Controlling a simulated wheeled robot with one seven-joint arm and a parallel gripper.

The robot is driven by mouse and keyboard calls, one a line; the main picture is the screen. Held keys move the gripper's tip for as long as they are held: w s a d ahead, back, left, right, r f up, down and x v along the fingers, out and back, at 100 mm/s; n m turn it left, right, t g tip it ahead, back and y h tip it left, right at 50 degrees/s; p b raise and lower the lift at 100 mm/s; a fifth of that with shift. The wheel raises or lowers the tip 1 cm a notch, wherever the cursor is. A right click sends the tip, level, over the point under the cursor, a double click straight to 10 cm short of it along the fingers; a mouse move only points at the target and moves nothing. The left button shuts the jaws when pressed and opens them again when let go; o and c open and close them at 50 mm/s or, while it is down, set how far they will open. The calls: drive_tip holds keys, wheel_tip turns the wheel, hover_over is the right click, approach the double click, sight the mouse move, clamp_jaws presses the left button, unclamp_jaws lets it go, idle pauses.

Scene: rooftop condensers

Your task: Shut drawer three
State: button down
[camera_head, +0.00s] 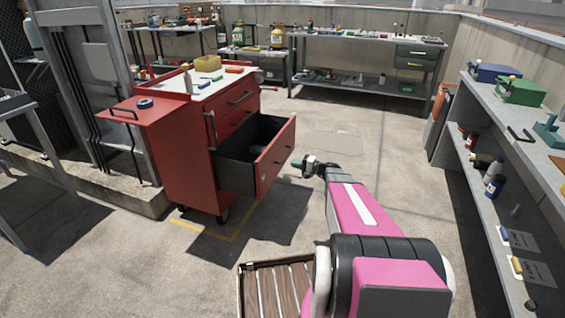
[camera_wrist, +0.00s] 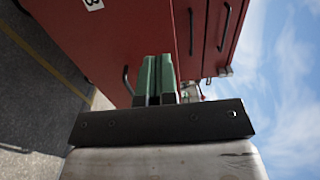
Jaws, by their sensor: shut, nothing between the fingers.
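The red tool cabinet (camera_head: 180,150) stands at the left on casters. Its lowest visible drawer (camera_head: 276,158) is pulled out, with a dark, open inside. In the wrist view a red drawer front (camera_wrist: 85,40) fills the upper left, with a white label (camera_wrist: 93,4) that seems to read 3 and a dark handle (camera_wrist: 127,80). My gripper (camera_head: 297,163) is just right of the open drawer's front. Its green fingers (camera_wrist: 155,80) are shut and empty, pointing at the red front. I cannot tell whether they touch it.
The drawers above (camera_head: 236,100) look closed. A grey shelf unit (camera_head: 490,115) runs along the right. Workbenches (camera_head: 350,40) stand at the back. The floor beyond my gripper is clear.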

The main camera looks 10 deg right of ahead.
sight(265, 157)
drive_tip(key=x, duration=1.3)
drive_tip(key=shift+a, duration=0.1)
drive_tip(key=x, duration=2.6)
